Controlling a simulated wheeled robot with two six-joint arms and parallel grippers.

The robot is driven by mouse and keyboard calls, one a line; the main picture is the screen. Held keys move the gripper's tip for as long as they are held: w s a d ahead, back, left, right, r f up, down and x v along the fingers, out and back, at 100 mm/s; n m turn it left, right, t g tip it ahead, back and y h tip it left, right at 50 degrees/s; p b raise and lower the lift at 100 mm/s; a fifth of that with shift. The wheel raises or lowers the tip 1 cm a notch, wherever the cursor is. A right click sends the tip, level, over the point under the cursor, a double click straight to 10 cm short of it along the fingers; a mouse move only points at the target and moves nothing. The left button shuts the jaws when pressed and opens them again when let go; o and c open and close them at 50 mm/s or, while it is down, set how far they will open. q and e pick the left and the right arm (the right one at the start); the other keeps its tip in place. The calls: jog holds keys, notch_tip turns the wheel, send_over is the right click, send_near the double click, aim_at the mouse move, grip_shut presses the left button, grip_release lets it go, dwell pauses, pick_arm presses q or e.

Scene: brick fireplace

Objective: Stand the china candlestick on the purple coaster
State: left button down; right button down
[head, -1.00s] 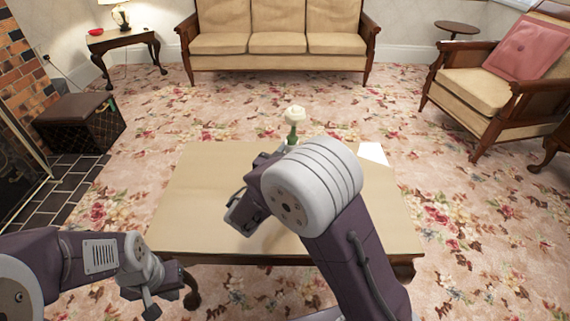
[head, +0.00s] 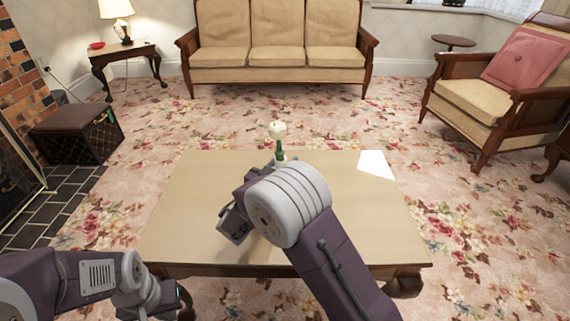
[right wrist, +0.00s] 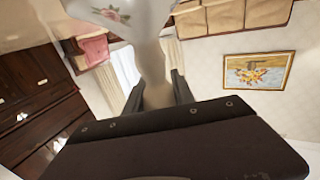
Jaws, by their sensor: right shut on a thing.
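The china candlestick (right wrist: 150,45) is white, with a pink rose painted on its flared part. In the right wrist view, my right gripper (right wrist: 158,92) is shut around its narrow part. In the head view, a pale rounded top on a green neck (head: 278,131), apparently the candlestick's, rises above the table's far side; my right arm hides most of what is below. No purple coaster shows in either view; my right arm covers the middle of the table. My left gripper (head: 150,308) is low at the left, partly cut off by the frame edge, and its jaws are unclear.
The tan table (head: 185,210) is clear on its left side. A flat white sheet (head: 376,165) lies at its far right edge. A sofa (head: 277,50), an armchair (head: 490,90) and a dark box stool (head: 78,135) stand well away on the carpet.

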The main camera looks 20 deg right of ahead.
jog(key=c, duration=1.1)
grip_release()
jog(key=shift+o, duration=0.2)
jog(key=shift+r, duration=0.15)
jog(key=p+v, duration=0.3)
jog(key=v, duration=0.9)
jog(key=shift+s+a, duration=0.1)
